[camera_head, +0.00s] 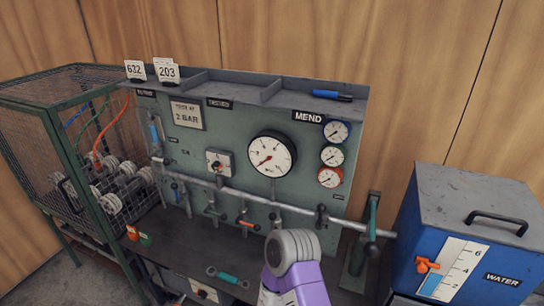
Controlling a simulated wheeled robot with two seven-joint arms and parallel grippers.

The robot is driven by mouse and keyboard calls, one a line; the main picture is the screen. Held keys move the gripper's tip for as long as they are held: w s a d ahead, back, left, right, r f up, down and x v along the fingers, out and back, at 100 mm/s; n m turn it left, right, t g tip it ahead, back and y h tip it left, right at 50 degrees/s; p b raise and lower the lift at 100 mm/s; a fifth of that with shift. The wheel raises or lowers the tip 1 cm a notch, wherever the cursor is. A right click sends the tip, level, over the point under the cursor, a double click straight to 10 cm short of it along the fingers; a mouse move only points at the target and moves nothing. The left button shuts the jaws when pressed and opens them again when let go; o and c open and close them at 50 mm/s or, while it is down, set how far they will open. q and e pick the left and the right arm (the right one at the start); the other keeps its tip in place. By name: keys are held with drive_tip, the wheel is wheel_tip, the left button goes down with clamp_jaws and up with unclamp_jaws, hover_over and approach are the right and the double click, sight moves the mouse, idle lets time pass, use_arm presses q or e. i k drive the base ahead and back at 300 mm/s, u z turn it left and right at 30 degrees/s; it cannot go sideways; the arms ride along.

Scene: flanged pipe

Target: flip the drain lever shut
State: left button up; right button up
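A grey pipe (265,198) runs across the front of a grey-green panel (222,150). Several small valves hang along it. One valve has an orange handle (248,225), lying roughly level. Another has a dark handle (215,213). A blue tank (450,250) labelled WATER stands at the right with an orange lever (427,265) beside its white scale. No label in view says which lever is the drain lever. A grey and purple arm link of mine rises from the bottom centre; neither gripper is in view.
Three small gauges (332,155) and one large gauge (272,154) sit on the panel. A teal wrench (227,277) lies on the dark bench. A green mesh cage (45,105) with flanges stands left. A blue marker (332,95) lies on the top shelf.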

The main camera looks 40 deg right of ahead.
sight(272, 216)
drive_tip(key=k, duration=0.5)
drive_tip(key=z, duration=0.8)
drive_tip(key=i, duration=0.65)
drive_tip(key=u, duration=0.4)
